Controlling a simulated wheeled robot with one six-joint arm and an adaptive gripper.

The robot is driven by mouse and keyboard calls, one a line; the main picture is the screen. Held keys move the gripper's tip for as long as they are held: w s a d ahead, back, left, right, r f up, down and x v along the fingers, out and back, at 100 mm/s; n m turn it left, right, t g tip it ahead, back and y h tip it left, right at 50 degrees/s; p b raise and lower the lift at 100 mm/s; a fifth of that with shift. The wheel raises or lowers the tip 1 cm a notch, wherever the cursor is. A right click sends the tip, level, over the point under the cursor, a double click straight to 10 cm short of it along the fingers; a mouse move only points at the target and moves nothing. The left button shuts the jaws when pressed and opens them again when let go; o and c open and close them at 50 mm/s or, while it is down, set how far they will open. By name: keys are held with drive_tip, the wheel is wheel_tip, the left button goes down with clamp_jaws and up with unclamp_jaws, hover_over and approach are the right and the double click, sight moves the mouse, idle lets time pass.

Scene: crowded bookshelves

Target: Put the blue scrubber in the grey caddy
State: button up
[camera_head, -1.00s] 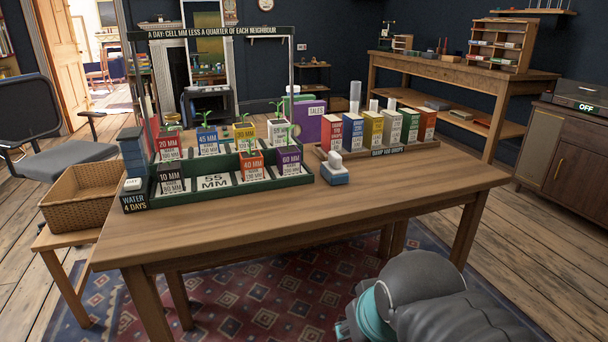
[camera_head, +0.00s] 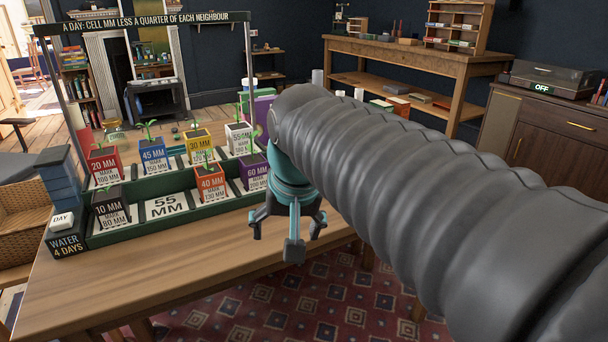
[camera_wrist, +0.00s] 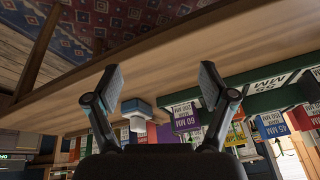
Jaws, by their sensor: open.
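My gripper (camera_head: 287,230) is open and empty, hanging over the front part of the table in the head view. In the wrist view its two fingers (camera_wrist: 160,86) are spread apart. A small blue-and-white thing (camera_wrist: 138,104), which looks like the scrubber, rests on the table. The wrist view is upside down, and the thing appears between the fingers, left of centre and beyond them, apart from them. In the head view my arm hides it. I cannot make out a grey caddy in either current view.
The wooden table (camera_head: 150,275) carries a green planter tray (camera_head: 130,236) with several labelled pots, including a purple pot (camera_head: 253,172). A wicker basket (camera_head: 22,222) stands at the left. A long wooden bench (camera_head: 400,62) is behind. The table's front strip is clear.

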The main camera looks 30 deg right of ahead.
drive_tip(key=w+d+r+m+g, duration=0.1)
drive_tip(key=w+d+r+m, duration=0.2)
drive_tip(key=w+r, duration=0.25)
drive_tip(key=w+d+r+m+g, duration=0.1)
drive_tip(key=w+d+r+m, duration=0.3)
drive_tip(key=w, duration=0.3)
drive_tip(key=w+d+r+m+g+p, duration=0.2)
drive_tip(key=w+d+m, duration=0.45)
drive_tip(key=w, duration=0.25)
drive_tip(key=f, duration=0.5)
drive_tip(key=f+b, duration=0.1)
drive_tip(key=f, duration=0.1)
drive_tip(key=shift+d+f, duration=0.15)
drive_tip(key=shift+d, duration=0.15)
drive_tip(key=shift+s+f+b, duration=0.2)
drive_tip(key=shift+f+b, duration=0.05)
drive_tip(key=shift+f, duration=1.15)
drive_tip(key=shift+s+f+b, duration=0.2)
drive_tip(key=shift+f+b, duration=0.05)
drive_tip(key=shift+f, duration=1.1)
drive_tip(key=c, duration=1.4)
drive_tip(key=shift+r, duration=0.15)
